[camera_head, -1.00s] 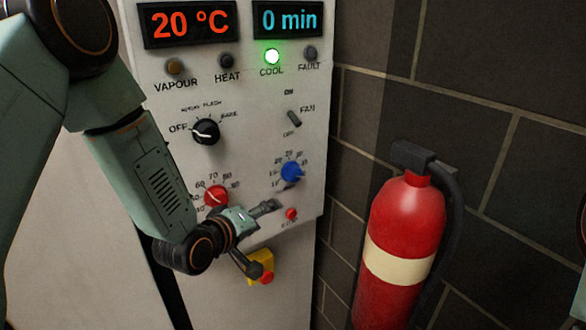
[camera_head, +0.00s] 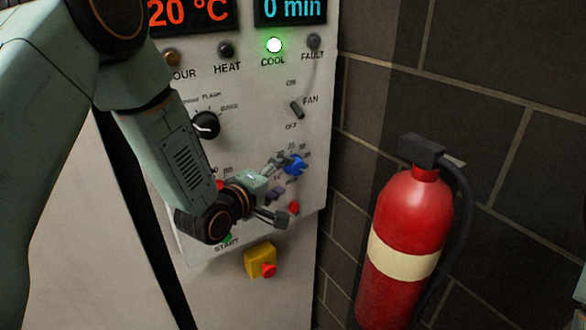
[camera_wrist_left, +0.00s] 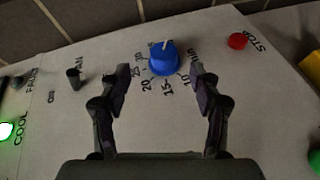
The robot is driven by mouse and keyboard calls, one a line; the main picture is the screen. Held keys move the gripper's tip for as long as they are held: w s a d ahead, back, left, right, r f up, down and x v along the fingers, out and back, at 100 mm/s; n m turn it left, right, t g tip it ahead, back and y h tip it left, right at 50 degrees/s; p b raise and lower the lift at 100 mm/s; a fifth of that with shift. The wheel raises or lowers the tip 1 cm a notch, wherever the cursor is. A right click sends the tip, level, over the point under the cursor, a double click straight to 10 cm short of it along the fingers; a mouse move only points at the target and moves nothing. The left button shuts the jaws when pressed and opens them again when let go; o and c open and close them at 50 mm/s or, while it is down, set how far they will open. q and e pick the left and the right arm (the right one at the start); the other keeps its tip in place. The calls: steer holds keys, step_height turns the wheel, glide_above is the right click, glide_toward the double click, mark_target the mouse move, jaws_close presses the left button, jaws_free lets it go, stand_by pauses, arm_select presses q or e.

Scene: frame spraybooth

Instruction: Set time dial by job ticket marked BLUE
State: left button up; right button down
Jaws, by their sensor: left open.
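The blue time dial (camera_head: 295,165) is on the right side of the pale control panel (camera_head: 250,100), with numbers around it. In the left wrist view the blue dial (camera_wrist_left: 164,58) lies between and just beyond my open fingertips, apart from them, with a white pointer line on top. My left gripper (camera_head: 278,178) is open and empty close to the dial; its fingers also show in the left wrist view (camera_wrist_left: 167,85). The time display (camera_head: 291,8) reads 0 min. No job ticket shows. My right gripper is not in view.
The red stop button (camera_head: 293,208) sits below the dial, the fan switch (camera_head: 297,110) above it. A yellow box with a red button (camera_head: 260,262) juts out lower down. A red fire extinguisher (camera_head: 411,230) stands right, by the brick wall. The COOL lamp (camera_head: 274,45) glows green.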

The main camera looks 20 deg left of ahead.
mark_target(294, 169)
arm_select(q)
steer(key=x, duration=0.4)
steer(key=a+x, duration=0.1)
steer(key=x, duration=0.1)
steer(key=shift+w+f, duration=0.2)
steer(key=shift+f, duration=0.25)
steer(key=shift+s+d+r+p, duration=0.25)
steer(key=shift+d+r+p, duration=0.05)
steer(key=shift+d+r, duration=0.1)
steer(key=shift+w+a+f, duration=0.3)
steer(key=shift+w+f, duration=0.15)
steer(key=shift+w, duration=0.2)
steer(key=shift+c, duration=1.9)
steer(key=shift+s+d+r, duration=0.15)
steer(key=shift+s+r, duration=0.1)
steer(key=shift+s, duration=0.15)
steer(key=c, duration=0.5)
steer(key=shift+c, duration=1.3)
